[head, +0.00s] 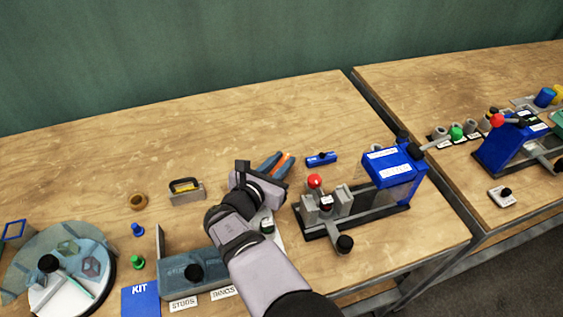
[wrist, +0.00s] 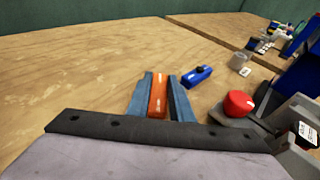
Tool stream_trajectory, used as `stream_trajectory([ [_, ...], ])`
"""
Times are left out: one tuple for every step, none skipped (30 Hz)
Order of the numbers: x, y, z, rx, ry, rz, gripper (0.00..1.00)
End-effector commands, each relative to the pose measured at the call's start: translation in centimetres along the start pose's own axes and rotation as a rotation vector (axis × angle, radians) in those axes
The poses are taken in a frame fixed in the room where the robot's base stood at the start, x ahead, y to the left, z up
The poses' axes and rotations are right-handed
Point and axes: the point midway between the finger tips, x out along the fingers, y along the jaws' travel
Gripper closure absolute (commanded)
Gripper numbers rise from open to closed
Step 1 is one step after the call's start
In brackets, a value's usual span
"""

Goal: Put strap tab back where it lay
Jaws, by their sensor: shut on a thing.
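My gripper (head: 279,162) is shut on an orange bar, which I take to be the strap tab (head: 285,161). In the wrist view the strap tab (wrist: 158,96) lies lengthwise between the two blue-grey fingers of my gripper (wrist: 159,78). It points away from the wrist, over bare wood left of the press. I cannot tell whether it touches the table. My wrist hides part of the bench below it in the head view.
A blue bar with a black knob (head: 321,159) lies just right of the fingers. A blue press (head: 395,170) with a red-knobbed lever (head: 315,181) stands further right. A grey tray (head: 225,282), blue KIT card (head: 141,299) and round dish (head: 105,285) are left. The back is clear.

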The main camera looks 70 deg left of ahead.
Motion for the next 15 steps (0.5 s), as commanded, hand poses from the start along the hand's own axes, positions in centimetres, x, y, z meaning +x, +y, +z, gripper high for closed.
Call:
stream_trajectory([
  [0.13, -0.06, -0.65, -0.003, 0.005, -0.001, 1.00],
  [0.15, -0.07, -0.76, -0.003, 0.006, -0.001, 1.00],
  [0.18, -0.08, -0.89, -0.004, 0.007, -0.001, 1.00],
  [0.19, -0.08, -0.96, -0.004, 0.007, -0.001, 1.00],
  [0.20, -0.09, -0.99, -0.004, 0.008, -0.001, 1.00],
  [0.19, -0.11, -1.02, -0.005, 0.009, -0.001, 1.00],
  [0.19, -0.12, -1.07, -0.005, 0.010, -0.001, 1.00],
  [0.20, -0.13, -1.15, -0.006, 0.011, -0.002, 0.76],
  [0.21, -0.15, -1.22, -0.007, 0.012, -0.002, 0.66],
  [0.21, -0.16, -1.28, -0.007, 0.013, -0.002, 0.62],
  [0.22, -0.17, -1.34, -0.008, 0.014, -0.002, 0.62],
  [0.23, -0.19, -1.41, -0.008, 0.015, -0.002, 0.62],
  [0.23, -0.19, -1.45, -0.009, 0.015, -0.002, 0.62],
  [0.23, -0.20, -1.48, -0.009, 0.016, -0.003, 0.62],
  [0.23, -0.21, -1.50, -0.009, 0.016, -0.003, 0.62],
])
